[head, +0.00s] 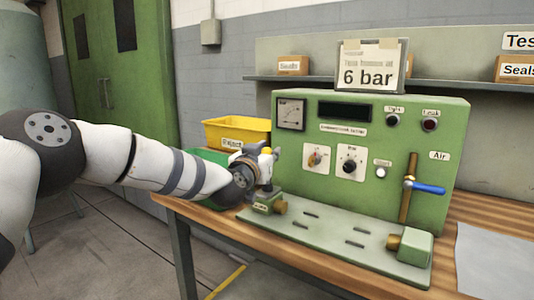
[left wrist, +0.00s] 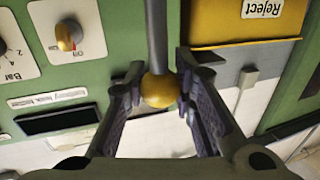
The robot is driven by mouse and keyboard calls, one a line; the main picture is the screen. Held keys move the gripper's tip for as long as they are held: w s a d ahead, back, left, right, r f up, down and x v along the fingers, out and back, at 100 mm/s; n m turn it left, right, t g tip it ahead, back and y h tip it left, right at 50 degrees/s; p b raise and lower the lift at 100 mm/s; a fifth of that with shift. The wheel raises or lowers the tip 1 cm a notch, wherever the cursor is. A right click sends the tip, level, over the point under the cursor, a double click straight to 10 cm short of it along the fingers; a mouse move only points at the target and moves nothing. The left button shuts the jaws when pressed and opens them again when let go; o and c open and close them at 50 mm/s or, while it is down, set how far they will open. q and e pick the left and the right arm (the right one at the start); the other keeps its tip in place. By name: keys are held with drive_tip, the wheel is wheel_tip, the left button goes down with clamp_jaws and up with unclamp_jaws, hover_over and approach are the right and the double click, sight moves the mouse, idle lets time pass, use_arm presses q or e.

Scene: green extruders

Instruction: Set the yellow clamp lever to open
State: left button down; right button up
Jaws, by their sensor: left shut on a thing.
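The clamp lever is a thin grey rod with a yellow ball knob (head: 267,151). In the head view it stands about upright over a small green clamp block (head: 266,204) at the left end of the green test base. My left gripper (head: 262,162) reaches it from the left and is shut on the knob. In the left wrist view the yellow knob (left wrist: 158,91) sits between the fingers, with the grey rod (left wrist: 157,38) running to the top edge. The gripper partly hides the lever in the head view. My right gripper is not in view.
The green test panel (head: 330,184) with gauge, knobs and blue air valve handle (head: 428,188) stands right of the gripper. A yellow Reject bin (head: 237,133) and a green bin (head: 208,156) stand close behind my left forearm. A second clamp block (head: 412,246) is at front right.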

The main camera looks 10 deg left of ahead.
use_arm(q)
drive_tip(key=c, duration=1.3)
unclamp_jaws()
drive_tip(key=shift+d, duration=0.2)
drive_tip(key=shift+a, duration=0.1)
drive_tip(key=s, duration=1.2)
drive_tip(key=shift+a, duration=0.45)
